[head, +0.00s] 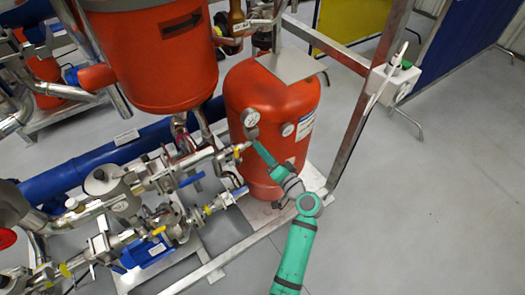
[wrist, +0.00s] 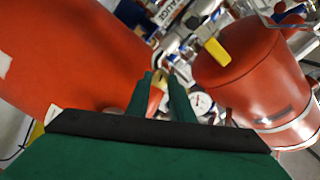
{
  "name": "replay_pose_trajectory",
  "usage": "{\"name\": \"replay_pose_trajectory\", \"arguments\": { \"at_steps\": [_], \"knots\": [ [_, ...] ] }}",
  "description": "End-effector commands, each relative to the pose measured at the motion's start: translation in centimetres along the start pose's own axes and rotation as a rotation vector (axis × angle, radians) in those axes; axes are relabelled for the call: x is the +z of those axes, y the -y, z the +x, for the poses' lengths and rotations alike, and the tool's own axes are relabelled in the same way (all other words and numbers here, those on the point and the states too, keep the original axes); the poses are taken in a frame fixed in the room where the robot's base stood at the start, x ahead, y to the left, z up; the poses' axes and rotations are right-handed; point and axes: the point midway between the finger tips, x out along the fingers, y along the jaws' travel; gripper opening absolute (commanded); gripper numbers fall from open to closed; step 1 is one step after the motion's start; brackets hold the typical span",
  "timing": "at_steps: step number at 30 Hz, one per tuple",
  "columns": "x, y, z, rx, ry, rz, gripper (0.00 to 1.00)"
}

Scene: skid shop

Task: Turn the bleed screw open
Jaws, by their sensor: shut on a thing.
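In the wrist view, the two fingers of my gripper (wrist: 163,82) are close together. A small yellow and red part shows between them, but its outline is unclear. The gripper is shut on the bleed screw, which is mostly hidden by the fingers in both views. I cannot tell how far the screw is turned.
Valves and steel pipework (head: 160,175) crowd the left. A slanted steel frame post (head: 362,115) stands right of the vessel. Open grey floor (head: 440,200) lies to the right.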

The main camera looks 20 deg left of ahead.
Motion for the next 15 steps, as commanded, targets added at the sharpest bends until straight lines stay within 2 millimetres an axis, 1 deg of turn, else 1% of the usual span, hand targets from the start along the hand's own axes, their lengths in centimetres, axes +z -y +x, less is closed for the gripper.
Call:
{"name": "replay_pose_trajectory", "arguments": {
  "at_steps": [15],
  "knots": [
    [0.1, -0.21, -0.07, 0.004, -0.011, -0.485, 0.0]
  ]
}}
